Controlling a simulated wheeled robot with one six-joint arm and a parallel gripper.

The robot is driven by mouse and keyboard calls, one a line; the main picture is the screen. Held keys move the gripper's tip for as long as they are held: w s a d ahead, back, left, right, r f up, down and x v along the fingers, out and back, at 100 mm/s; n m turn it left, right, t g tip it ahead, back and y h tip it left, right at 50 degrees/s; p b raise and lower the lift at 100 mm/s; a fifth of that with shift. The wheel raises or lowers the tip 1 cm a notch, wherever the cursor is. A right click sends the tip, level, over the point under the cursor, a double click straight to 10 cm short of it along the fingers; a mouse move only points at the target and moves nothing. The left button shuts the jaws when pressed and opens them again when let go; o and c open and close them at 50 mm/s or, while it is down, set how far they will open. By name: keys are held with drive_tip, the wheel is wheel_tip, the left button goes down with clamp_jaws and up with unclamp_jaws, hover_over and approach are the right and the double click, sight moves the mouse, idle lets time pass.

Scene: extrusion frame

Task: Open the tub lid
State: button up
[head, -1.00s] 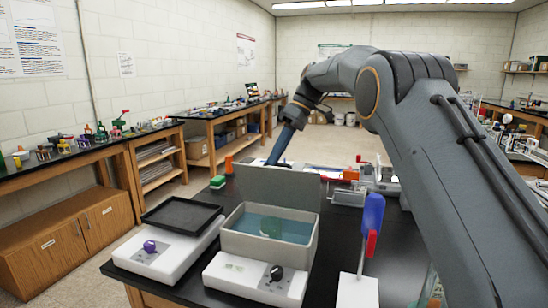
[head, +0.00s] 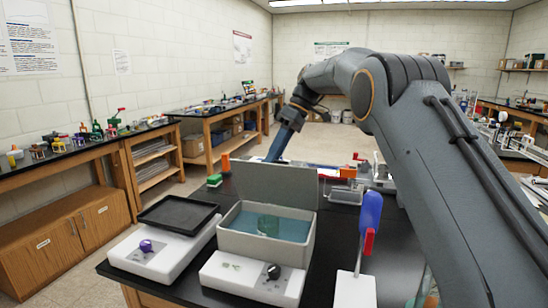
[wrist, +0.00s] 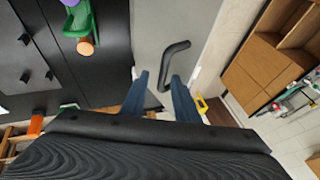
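The grey tub (head: 230,240) stands on the black bench with blue-green liquid and a green object inside. Its grey lid (head: 275,183) is up, standing near upright at the tub's back edge. In the wrist view the lid (wrist: 165,22) fills the upper middle, with a black bar handle (wrist: 178,50) on it. My gripper (wrist: 159,76) is open, its two blue fingers apart. The handle's lower end shows between the fingertips; I cannot tell whether they touch it. In the head view the fingers are hidden behind the lid.
A white device with a black tray (head: 178,215) stands left of the tub. A white device with a black knob (head: 250,277) is in front. A blue-handled tool (head: 371,210) stands upright on the right. Green and orange items (head: 215,180) lie behind left.

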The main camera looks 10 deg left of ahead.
drive_tip(key=shift+r, duration=0.1)
drive_tip(key=b+v, duration=0.1)
drive_tip(key=v, duration=0.6)
drive_tip(key=shift+d+r, duration=0.2)
drive_tip(key=shift+r, duration=0.05)
drive_tip(key=shift+a, duration=0.1)
idle(0.3)
